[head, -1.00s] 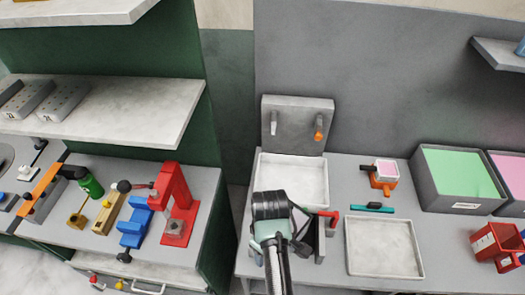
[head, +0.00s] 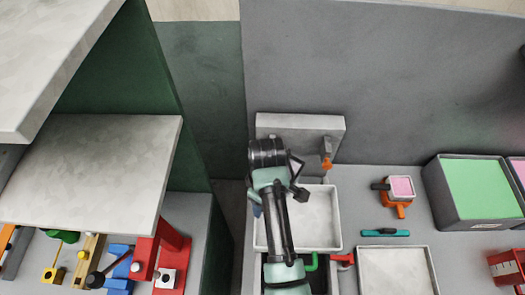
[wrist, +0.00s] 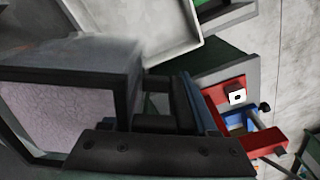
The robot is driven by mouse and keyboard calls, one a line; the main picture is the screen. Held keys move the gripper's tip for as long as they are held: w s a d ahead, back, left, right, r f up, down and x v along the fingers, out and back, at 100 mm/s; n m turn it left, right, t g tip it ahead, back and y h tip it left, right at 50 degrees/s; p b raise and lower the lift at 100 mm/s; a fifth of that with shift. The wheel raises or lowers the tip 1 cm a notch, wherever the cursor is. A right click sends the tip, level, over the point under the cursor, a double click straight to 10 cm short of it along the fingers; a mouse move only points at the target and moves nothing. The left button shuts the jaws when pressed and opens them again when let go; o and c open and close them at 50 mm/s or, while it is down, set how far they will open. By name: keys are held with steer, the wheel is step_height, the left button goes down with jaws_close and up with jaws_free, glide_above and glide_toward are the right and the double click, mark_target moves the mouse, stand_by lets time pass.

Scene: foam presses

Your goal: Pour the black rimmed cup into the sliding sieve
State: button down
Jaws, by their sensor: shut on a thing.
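My gripper (head: 297,184) is raised over the left part of the white tray. It is shut on a dark cup, which fills the left of the wrist view. The black rimmed cup (wrist: 78,72) has thick dark walls and a pale lilac, grainy face inside. In the head view my wrist and fingers hide most of it, so its exact tilt there is hard to tell. I cannot pick out the sliding sieve for certain. A green handle (head: 311,262) and a red handle (head: 342,259) show just below the tray, partly behind my arm.
The white tray (head: 318,215) lies beneath my gripper, before a grey panel (head: 300,123) with an orange tap-like part. Another pale tray (head: 395,275), a small orange stand (head: 397,205), a teal tool (head: 385,233) and a green-filled bin (head: 435,195) are to the right. A shelf (head: 90,170) overhangs the left.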

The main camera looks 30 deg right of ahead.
steer(key=shift+s+a+t, duration=0.1)
steer(key=shift+a+t, duration=0.15)
steer(key=shift+t, duration=0.25)
steer(key=shift+w+a+f+t+y, duration=0.1)
steer(key=shift+w+f+t+y, duration=0.1)
steer(key=shift+t+y, duration=0.3)
steer(key=shift+w+a+r+t+y+b, duration=0.15)
steer(key=shift+w+t+y+b, duration=0.4)
steer(key=shift+t+b, duration=0.7)
steer(key=shift+w+a+f+t+y+b, duration=0.1)
steer(key=shift+w+a+t+y+b, duration=0.35)
steer(key=shift+b, duration=1.25)
steer(key=shift+w+r+t+y+b, duration=0.1)
steer(key=shift+w+t+y+b, duration=0.45)
steer(key=shift+t+b, duration=0.85)
steer(key=t+y+b, duration=0.1)
steer(key=b, duration=0.2)
steer(key=shift+a+t, duration=0.1)
steer(key=shift+t, duration=0.2)
steer(key=t+y+b, duration=0.1)
steer(key=b, duration=0.1)
steer(key=shift+b, duration=0.35)
steer(key=t+y+b, duration=0.1)
steer(key=t+b, duration=0.1)
steer(key=b, duration=0.3)
steer(key=shift+s+f, duration=0.1)
steer(key=shift+f, duration=0.1)
